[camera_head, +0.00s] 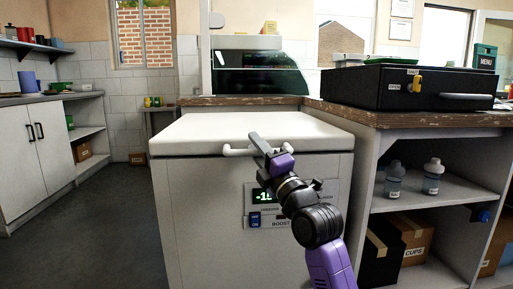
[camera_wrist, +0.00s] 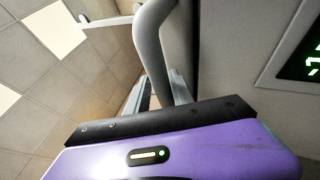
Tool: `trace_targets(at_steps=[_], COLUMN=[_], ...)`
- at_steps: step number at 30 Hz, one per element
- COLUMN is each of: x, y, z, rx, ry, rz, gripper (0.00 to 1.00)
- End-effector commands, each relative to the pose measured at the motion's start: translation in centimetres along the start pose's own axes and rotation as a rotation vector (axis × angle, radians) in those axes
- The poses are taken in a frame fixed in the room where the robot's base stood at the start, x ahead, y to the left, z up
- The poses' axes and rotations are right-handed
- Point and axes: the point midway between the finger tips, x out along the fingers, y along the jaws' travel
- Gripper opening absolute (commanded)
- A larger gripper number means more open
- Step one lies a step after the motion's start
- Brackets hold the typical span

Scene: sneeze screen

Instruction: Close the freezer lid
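The white freezer (camera_head: 200,215) stands in the middle of the head view. Its lid (camera_head: 245,128) lies flat on top, with only a thin dark seam along the front edge; I cannot see any clear gap. A white bar handle (camera_head: 233,152) runs along the lid's front, and it shows as a curved bar in the wrist view (camera_wrist: 150,40). My gripper (camera_head: 261,146) is at the handle's middle. In the wrist view the handle passes between my two fingers (camera_wrist: 160,92), which look closed against it. The exact contact is partly hidden by the gripper body.
A wooden-edged counter (camera_head: 375,117) adjoins the freezer on the right and bears a black case (camera_head: 390,88). Open shelves with bottles (camera_head: 394,178) and boxes (camera_head: 412,235) are below. A display panel (camera_head: 262,200) is on the freezer's front. Floor (camera_head: 110,215) is clear at left.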

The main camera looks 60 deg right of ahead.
Motion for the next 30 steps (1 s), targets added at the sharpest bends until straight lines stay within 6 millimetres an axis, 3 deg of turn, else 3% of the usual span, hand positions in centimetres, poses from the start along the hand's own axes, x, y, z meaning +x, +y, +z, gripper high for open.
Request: trace_targets(at_steps=[7, 21, 30], x=[-1.0, -7.3, -7.9], y=[0.0, -0.1, 0.0], z=[0.2, 0.0, 0.0], rx=[0.000, 0.000, 0.000], ry=[-0.003, -0.001, 0.000], rz=[-0.001, -0.001, 0.000], gripper=[0.27, 0.27, 0.27])
